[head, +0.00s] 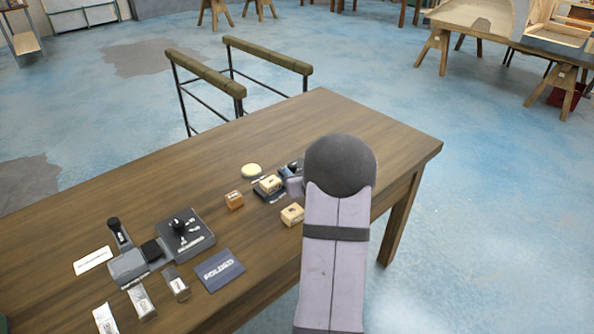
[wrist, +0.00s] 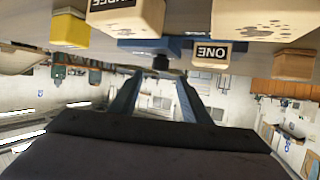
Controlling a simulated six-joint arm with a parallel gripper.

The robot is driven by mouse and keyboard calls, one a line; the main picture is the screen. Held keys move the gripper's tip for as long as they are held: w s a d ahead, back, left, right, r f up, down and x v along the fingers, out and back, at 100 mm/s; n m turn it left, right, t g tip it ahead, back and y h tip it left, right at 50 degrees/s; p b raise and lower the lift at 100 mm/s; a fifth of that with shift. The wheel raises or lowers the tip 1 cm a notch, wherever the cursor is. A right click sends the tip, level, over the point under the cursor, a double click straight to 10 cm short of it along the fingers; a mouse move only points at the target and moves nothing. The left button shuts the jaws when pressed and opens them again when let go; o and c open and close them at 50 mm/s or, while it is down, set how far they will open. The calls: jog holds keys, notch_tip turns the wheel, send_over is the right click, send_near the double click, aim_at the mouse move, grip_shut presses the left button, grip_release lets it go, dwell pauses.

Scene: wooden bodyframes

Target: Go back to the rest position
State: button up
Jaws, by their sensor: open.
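My arm reaches over the wooden table (head: 370,132) in the head view, and its grey links hide much of my gripper (head: 290,186). In the wrist view my gripper (wrist: 162,78) shows two separated fingers with nothing between them. A small dark piece sits just beyond the fingertips; I cannot tell whether they touch it. Small wooden blocks are close by: one marked ONE (wrist: 212,53), a larger one (wrist: 265,18) and another lettered one (wrist: 125,15). In the head view a light block (head: 292,214) lies beside my arm.
An orange-brown block (head: 234,200) and a pale yellow round piece (head: 252,171) lie left of my gripper. A dark control device (head: 185,232) and a blue FOLDED card (head: 219,270) are further left. The table's far right is clear. Two padded trestles (head: 205,72) stand behind.

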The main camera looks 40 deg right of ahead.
dwell(0.4)
